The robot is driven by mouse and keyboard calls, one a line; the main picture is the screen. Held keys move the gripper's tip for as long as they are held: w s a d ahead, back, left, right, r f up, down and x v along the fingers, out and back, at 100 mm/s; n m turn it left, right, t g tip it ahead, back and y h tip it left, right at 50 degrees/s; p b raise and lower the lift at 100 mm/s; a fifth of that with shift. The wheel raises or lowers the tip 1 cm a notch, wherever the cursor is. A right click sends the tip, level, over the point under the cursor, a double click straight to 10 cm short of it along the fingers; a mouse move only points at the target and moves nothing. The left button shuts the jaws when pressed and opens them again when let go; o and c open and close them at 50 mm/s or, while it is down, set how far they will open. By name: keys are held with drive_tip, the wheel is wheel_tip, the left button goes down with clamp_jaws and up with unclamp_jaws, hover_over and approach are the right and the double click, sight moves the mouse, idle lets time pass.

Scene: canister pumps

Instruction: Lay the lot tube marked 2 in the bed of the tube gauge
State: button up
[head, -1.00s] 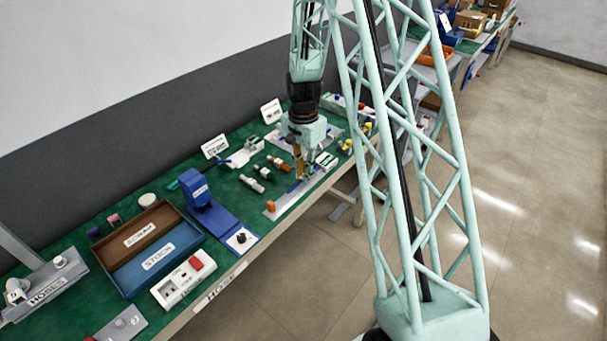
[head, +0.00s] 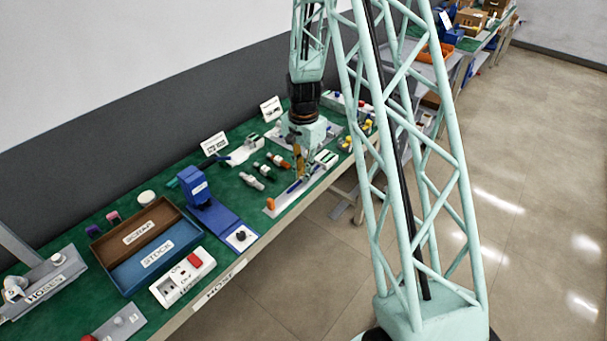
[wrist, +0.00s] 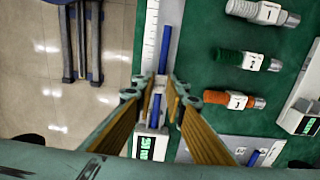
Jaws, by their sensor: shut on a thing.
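My gripper (wrist: 160,88) is shut on a blue tube (wrist: 165,48) with a white label band between the fingertips. Its number cannot be read. The tube lies lengthwise along the pale tube gauge (wrist: 151,30), which has scale marks on its left side and a green-lit display (wrist: 146,147) at its near end. I cannot tell whether the tube touches the bed. In the head view, my gripper (head: 303,177) is low over the gauge (head: 284,203), with the blue tube (head: 294,186) showing beside the fingers. Another blue tube (wrist: 253,158) sits on a grey plate.
White (wrist: 262,12), green (wrist: 240,58) and orange (wrist: 235,99) labelled hose pieces lie right of the gauge. An orange knob (head: 270,203) stands at the gauge's end. A blue stand (head: 205,195) and brown and blue trays (head: 148,229) are further left. The bench edge is close.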

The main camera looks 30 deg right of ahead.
drive_tip(key=o, duration=0.8)
drive_tip(key=shift+c, duration=0.2)
wheel_tip(320, 180, up, 12)
idle(0.6)
drive_tip(key=shift+r, duration=0.15)
idle(0.8)
